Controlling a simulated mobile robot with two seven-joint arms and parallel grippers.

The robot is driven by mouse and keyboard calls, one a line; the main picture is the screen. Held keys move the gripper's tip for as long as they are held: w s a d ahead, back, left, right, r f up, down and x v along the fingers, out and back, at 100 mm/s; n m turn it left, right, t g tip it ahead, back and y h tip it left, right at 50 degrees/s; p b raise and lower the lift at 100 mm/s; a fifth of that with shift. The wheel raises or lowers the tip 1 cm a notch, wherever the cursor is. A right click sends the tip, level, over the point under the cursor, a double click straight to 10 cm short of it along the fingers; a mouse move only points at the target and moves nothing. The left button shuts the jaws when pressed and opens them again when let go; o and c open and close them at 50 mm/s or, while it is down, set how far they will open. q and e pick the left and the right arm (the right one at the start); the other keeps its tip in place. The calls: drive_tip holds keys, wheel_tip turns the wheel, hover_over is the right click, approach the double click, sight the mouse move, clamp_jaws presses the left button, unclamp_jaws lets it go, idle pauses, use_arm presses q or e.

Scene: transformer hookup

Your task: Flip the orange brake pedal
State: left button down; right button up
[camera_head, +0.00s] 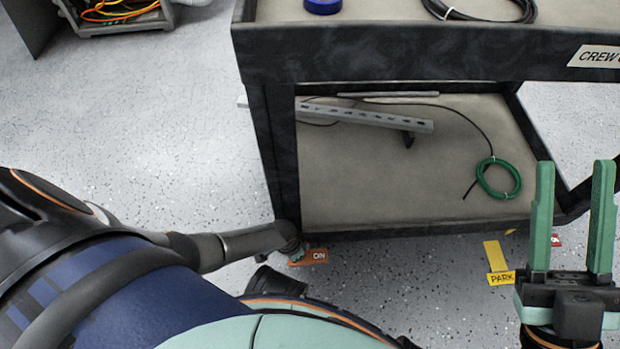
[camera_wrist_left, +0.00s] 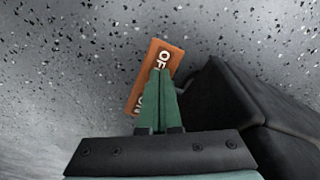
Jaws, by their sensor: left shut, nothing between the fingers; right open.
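The orange brake pedal (camera_head: 320,257) sits low at the cart's lower front left corner, its "ON" lettering showing in the head view. In the left wrist view the pedal (camera_wrist_left: 173,57) lies tilted, with "OFF" at its upper end and "ON" partly hidden behind my fingers. My left gripper (camera_head: 297,256) is shut and empty. Its green fingertips (camera_wrist_left: 160,74) overlap the pedal's middle in the wrist view; I cannot tell whether they touch it. My right gripper (camera_head: 574,166) is open and empty in front of the cart's right side.
The dark cart (camera_head: 400,55) has a lower shelf (camera_head: 385,185) holding a metal rail (camera_head: 370,117) and a green cable coil (camera_head: 498,179). A yellow "PARK" tag (camera_head: 500,279) is near the floor at right. Speckled floor is clear at left. A dark cart part (camera_wrist_left: 280,110) stands right of my left gripper.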

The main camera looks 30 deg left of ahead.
use_arm(q)
drive_tip(key=shift+r, duration=0.1)
use_arm(e)
drive_tip(key=shift+r, duration=0.1)
use_arm(q)
wheel_tip(320, 180, up, 7)
drive_tip(key=p, duration=0.7)
use_arm(e)
wheel_tip(320, 180, up, 8)
drive_tip(key=shift+s+d+m+t, duration=0.2)
drive_tip(key=shift+d+m+t, duration=0.1)
drive_tip(key=shift+d+t, duration=0.15)
use_arm(q)
drive_tip(key=shift+a, duration=0.1)
drive_tip(key=shift+s, duration=0.1)
use_arm(e)
drive_tip(key=shift+d, duration=0.1)
